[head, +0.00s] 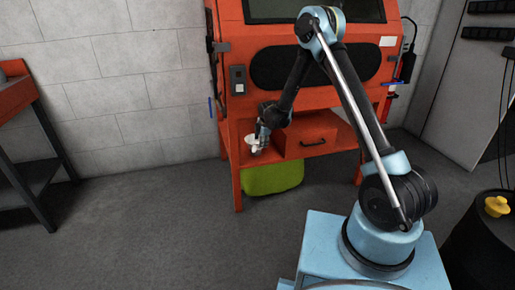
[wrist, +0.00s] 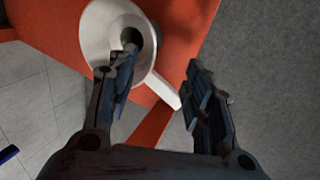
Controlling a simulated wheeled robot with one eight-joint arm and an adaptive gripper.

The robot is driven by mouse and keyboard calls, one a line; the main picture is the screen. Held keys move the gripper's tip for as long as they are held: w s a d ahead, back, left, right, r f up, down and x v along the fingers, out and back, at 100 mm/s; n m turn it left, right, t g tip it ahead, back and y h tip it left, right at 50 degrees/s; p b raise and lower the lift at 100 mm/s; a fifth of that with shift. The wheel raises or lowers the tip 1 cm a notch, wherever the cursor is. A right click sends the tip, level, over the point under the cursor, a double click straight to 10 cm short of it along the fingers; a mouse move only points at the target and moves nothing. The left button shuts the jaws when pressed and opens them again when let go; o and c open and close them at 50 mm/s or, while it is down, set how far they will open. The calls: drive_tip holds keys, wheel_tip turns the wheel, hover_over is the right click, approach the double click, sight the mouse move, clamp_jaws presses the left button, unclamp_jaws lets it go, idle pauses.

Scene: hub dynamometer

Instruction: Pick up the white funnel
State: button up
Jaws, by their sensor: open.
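The white funnel (wrist: 97,30) lies on the orange ledge of the cabinet, near the ledge's edge. In the wrist view its round bowl with a dark opening is at upper left, and a narrow white part runs down to the right between my fingers. My gripper (wrist: 161,58) is open. Its left finger overlaps the bowl and hides part of it; its right finger is to the right of the narrow part, with a gap. I cannot tell whether either finger touches. In the head view the funnel (head: 250,139) is small and partly hidden by my gripper (head: 257,149).
The orange cabinet (head: 300,75) rises behind the ledge. A drawer (head: 312,142) with a dark handle stands just right of the funnel. A green bin (head: 273,179) is below. An orange workbench (head: 16,93) is at far left. The floor (head: 150,220) in front is clear.

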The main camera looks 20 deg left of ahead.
drive_tip(key=shift+x, duration=2.85)
drive_tip(key=shift+w+a+r, duration=0.1)
drive_tip(key=shift+c, duration=0.6)
clamp_jaws()
